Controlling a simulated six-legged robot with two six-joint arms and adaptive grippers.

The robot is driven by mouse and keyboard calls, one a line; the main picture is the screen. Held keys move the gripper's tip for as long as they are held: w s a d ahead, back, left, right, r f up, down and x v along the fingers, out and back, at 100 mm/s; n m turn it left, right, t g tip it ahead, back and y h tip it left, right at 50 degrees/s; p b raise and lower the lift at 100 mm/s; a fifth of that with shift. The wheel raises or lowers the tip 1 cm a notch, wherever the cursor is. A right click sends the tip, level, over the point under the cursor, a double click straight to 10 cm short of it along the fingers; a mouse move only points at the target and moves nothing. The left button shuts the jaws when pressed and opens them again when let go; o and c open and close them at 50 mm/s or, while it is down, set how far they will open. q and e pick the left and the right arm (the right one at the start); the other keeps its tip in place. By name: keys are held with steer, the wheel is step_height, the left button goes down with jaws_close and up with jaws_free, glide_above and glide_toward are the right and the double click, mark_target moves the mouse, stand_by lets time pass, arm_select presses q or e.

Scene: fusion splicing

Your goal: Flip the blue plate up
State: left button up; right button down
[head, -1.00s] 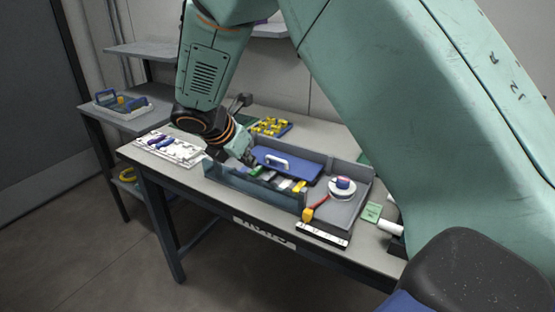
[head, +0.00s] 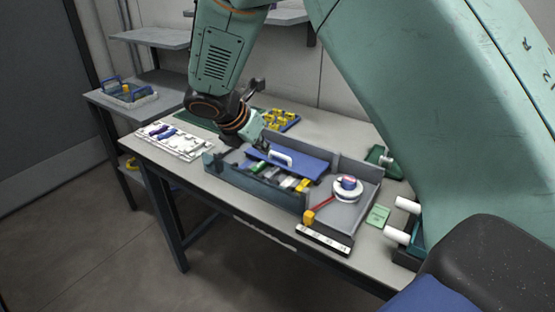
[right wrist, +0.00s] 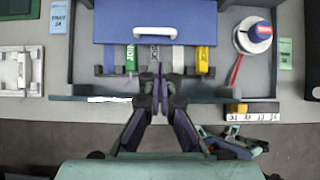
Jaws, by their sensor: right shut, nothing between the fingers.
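The blue plate (head: 309,163) has a white handle (head: 280,158) and lies in the back part of a grey tray (head: 338,216). In the right wrist view the plate (right wrist: 115,25) fills the top middle, its handle (right wrist: 155,32) near the front edge. My right gripper (head: 266,148) is at the plate's left side in the head view, partly hidden by its own wrist. In the right wrist view the gripper (right wrist: 157,68) is shut and empty, its tips just in front of the plate below the handle. Contact with the plate cannot be told. My left gripper is not in view.
Coloured strips, including a yellow one (right wrist: 202,60), lie before the plate. A white spool (head: 346,189) with a red strap sits on the tray's right. A white board (head: 176,141) lies left; a tray of yellow parts (head: 282,119) stands behind.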

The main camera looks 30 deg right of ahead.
mark_target(281, 165)
steer(key=b+x, duration=0.3)
steer(key=x, duration=0.6)
steer(key=shift+d+f, duration=0.25)
steer(key=shift+f, duration=0.15)
